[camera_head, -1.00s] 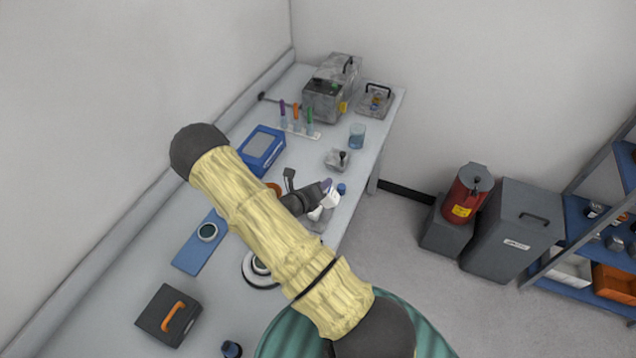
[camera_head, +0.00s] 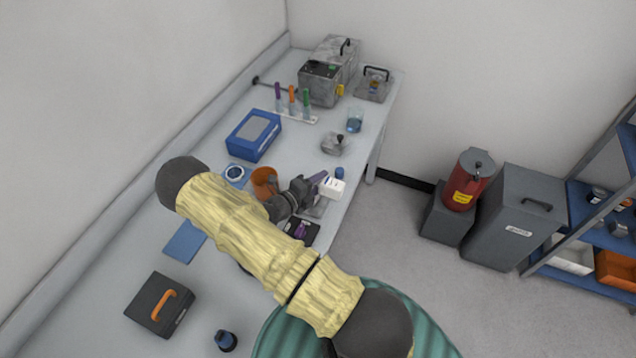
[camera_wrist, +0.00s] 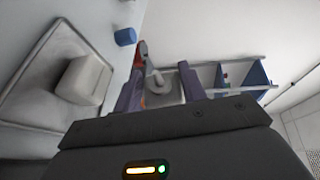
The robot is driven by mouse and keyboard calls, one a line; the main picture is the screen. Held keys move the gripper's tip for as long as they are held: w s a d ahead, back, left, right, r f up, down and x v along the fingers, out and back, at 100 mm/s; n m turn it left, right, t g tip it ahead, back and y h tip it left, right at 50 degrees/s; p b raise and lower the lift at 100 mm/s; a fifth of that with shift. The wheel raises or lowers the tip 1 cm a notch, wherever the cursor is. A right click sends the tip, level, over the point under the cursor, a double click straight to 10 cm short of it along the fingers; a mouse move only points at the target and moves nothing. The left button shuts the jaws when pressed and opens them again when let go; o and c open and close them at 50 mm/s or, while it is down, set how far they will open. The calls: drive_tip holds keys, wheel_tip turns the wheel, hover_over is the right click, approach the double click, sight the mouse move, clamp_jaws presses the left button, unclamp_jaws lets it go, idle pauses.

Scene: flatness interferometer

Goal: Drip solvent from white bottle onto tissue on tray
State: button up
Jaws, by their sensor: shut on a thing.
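My gripper (camera_head: 323,182) has purple fingertips and is over the right edge of the bench. It is shut on the white bottle (camera_head: 334,189), which shows as a pale block at the fingertips. In the wrist view, a rounded pale thing (camera_wrist: 158,82) shows between the two fingers; I cannot tell whether it is the bottle. A grey tray (camera_wrist: 30,70) with a raised rim lies to the left there. A white block, probably the tissue (camera_wrist: 85,80), sits on it. In the head view, my gripper and the bottle largely hide the tray. No drops are visible.
A blue cap-like cylinder (camera_head: 339,173) stands just beyond the bottle. An orange cup (camera_head: 264,182) is left of my gripper, and a black case (camera_head: 302,230) is below it. A blue box (camera_head: 254,135) and a beaker (camera_head: 355,120) stand farther back.

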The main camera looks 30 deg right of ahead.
drive_tip(key=shift+f+n+h+b, duration=0.35)
drive_tip(key=shift+f+n, duration=0.1)
drive_tip(key=shift+n, duration=0.15)
drive_tip(key=shift+r, duration=0.1)
idle(1.7)
